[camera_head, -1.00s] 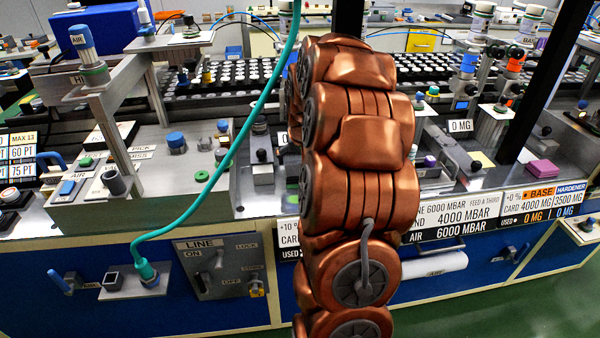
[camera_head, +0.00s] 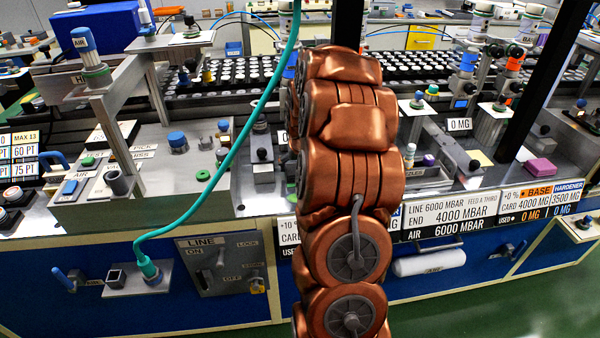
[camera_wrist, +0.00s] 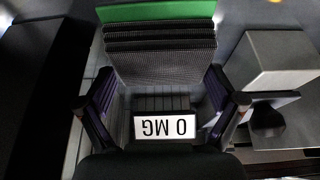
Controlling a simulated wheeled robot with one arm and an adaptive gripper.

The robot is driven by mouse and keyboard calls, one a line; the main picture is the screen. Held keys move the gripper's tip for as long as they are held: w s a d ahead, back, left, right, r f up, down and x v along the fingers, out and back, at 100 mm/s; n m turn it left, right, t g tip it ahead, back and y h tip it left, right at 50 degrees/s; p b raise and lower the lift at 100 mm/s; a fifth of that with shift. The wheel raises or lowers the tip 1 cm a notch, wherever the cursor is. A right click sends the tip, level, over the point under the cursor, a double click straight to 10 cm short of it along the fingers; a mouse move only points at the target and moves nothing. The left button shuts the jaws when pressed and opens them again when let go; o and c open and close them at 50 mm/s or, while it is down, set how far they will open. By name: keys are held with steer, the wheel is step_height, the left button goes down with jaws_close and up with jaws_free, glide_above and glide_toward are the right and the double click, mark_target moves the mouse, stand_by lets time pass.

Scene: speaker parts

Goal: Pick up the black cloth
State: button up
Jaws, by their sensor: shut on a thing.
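In the wrist view, my gripper (camera_wrist: 160,80) has one dark finger on each side of a wide black, woven-looking piece, which I take to be the black cloth (camera_wrist: 160,62). The fingertips press against its left and right edges, so the gripper is shut on it. The cloth shows ribbed, layered folds toward the top. In the head view my copper-coloured arm hides the gripper and the cloth.
A green strip (camera_wrist: 158,11) lies beyond the cloth. A white "0 MG" label (camera_wrist: 165,127) sits between my fingers, nearer the wrist. A grey block (camera_wrist: 272,60) stands close on the right. A teal hose (camera_head: 222,172) hangs left of my arm.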

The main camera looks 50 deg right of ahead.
steer(key=shift+c, duration=0.4)
steer(key=shift+s+a+r+b, duration=0.15)
steer(key=shift+r+b, duration=0.15)
steer(key=shift+b, duration=0.2)
step_height(320, 180, up, 6)
steer(key=shift+r+b, duration=0.2)
steer(key=shift+b, duration=0.65)
steer(key=s+a+b, duration=0.3)
steer(key=s+a, duration=0.8)
steer(key=s, duration=0.4)
steer(key=shift+s+a+b, duration=0.35)
steer(key=shift+a+b, duration=0.05)
steer(key=o, duration=0.6)
steer(key=c, duration=0.8)
